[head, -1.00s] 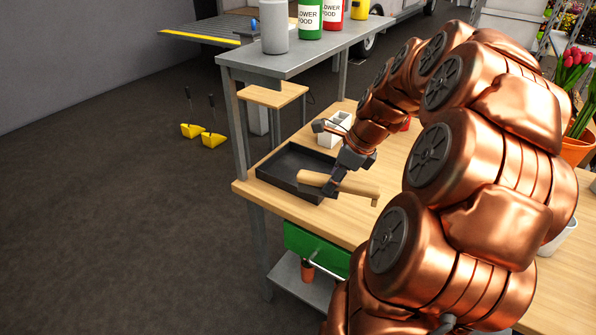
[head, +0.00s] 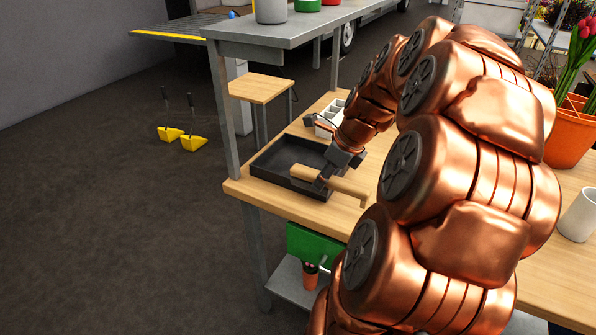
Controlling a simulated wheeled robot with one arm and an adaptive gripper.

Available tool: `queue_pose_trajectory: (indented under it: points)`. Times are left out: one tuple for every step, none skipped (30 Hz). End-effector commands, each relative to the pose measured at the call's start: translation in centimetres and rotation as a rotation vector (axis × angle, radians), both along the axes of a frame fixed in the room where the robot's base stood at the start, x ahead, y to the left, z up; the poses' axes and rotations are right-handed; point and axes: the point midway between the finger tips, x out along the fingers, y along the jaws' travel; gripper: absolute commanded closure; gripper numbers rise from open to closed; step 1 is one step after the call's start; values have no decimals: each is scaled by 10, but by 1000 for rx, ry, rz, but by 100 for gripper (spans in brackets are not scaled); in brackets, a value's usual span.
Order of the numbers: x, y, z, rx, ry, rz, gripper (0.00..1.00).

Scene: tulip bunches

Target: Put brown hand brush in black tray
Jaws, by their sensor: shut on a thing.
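The brown hand brush (head: 346,187) is light brown, with a long body lying slantwise from left to lower right. My gripper (head: 323,180) is shut on the brush near its middle and partly hides it. The black tray (head: 272,174) sits on the wooden table by its left corner. The left end of the brush shows over the tray's right part, and its right end juts out past the tray's right side. I cannot tell whether the brush touches the tray rim or hangs above it.
A white divided container (head: 326,121) stands behind the tray. A grey shelf post (head: 222,110) rises at the table's left corner. A white cup (head: 578,215) and an orange pot (head: 570,135) stand at the right. My arm covers much of the table (head: 240,186).

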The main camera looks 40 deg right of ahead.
Motion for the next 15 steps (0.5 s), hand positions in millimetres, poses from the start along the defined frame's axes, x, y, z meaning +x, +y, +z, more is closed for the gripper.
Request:
queue_pose_trajectory:
  points:
    - [3,-1,-2,1,0,1,96]
    - [6,-2,-2,1,0,2,96]
    - [11,-4,-3,2,2,2,96]
    - [15,-5,-3,3,2,2,96]
    - [20,-6,-4,3,3,3,96]
    - [27,-8,-4,3,3,2,96]
    - [32,-10,-4,2,2,3,96]
    - [37,-13,-4,0,0,2,96]
    - [44,-15,-4,0,0,2,96]
    - [49,-16,-5,0,0,2,96]
    - [54,-17,-6,1,1,2,96]
    - [61,-19,-7,3,2,2,96]
    - [66,-20,-8,2,3,3,96]
    - [71,-22,-8,1,1,4,96]
    - [77,-24,-8,1,0,4,96]
